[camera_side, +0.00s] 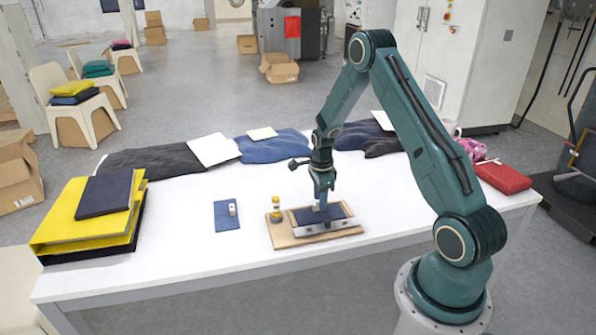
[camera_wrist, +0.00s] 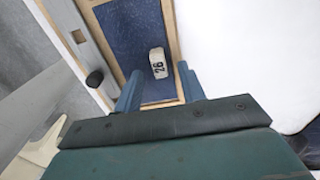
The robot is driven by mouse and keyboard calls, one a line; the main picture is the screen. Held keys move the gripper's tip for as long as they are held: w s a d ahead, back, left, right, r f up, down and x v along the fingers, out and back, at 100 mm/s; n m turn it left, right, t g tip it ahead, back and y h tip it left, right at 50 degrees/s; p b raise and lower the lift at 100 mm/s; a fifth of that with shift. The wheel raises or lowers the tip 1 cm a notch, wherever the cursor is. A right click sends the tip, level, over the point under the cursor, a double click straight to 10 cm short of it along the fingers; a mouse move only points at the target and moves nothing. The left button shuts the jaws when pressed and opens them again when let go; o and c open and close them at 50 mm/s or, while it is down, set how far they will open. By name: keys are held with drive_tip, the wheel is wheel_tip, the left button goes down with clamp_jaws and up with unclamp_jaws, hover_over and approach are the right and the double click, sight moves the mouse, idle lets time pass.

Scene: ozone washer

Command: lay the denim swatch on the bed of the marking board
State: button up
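The marking board (camera_side: 287,240) is a wooden board with a pale metal bar (camera_side: 325,227) along its front, lying on the white table. Dark blue denim (camera_side: 338,211) lies within its frame; it also fills the framed area in the wrist view (camera_wrist: 130,40). A small white tag marked 26 (camera_wrist: 158,63) sits on that denim. A second blue denim swatch (camera_side: 220,222) lies flat left of the board, with a small white tag (camera_side: 232,209) on it. My gripper (camera_side: 321,203) is low over the board. Its fingers (camera_wrist: 160,88) are apart, either side of the tag, with a visible gap.
Dark garments (camera_side: 155,160) line the back, and a red pouch (camera_side: 503,178) is at the right. The table between binders and swatch is clear.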

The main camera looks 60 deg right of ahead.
wheel_tip(320, 180, up, 12)
idle(0.6)
drive_tip(key=shift+r, duration=0.15)
drive_tip(key=s+a+r+n+t, duration=0.1)
drive_tip(key=s+a+r+n, duration=0.2)
drive_tip(key=a+r+n, duration=0.4)
drive_tip(key=s+a+r+n+t, duration=0.1)
drive_tip(key=s+a+r+n, duration=0.1)
drive_tip(key=a+r+n, duration=0.5)
drive_tip(key=s+a+r+n+t, duration=0.1)
drive_tip(key=s+a+r+n, duration=0.2)
drive_tip(key=s+a+n, duration=0.3)
drive_tip(key=s+a+r+n+t, duration=0.2)
drive_tip(key=s+a+n, duration=0.4)
drive_tip(key=s, duration=0.3)
drive_tip(key=shift+s+a+r+n+t, duration=0.3)
drive_tip(key=shift+r+n, duration=0.2)
drive_tip(key=shift+r, duration=0.2)
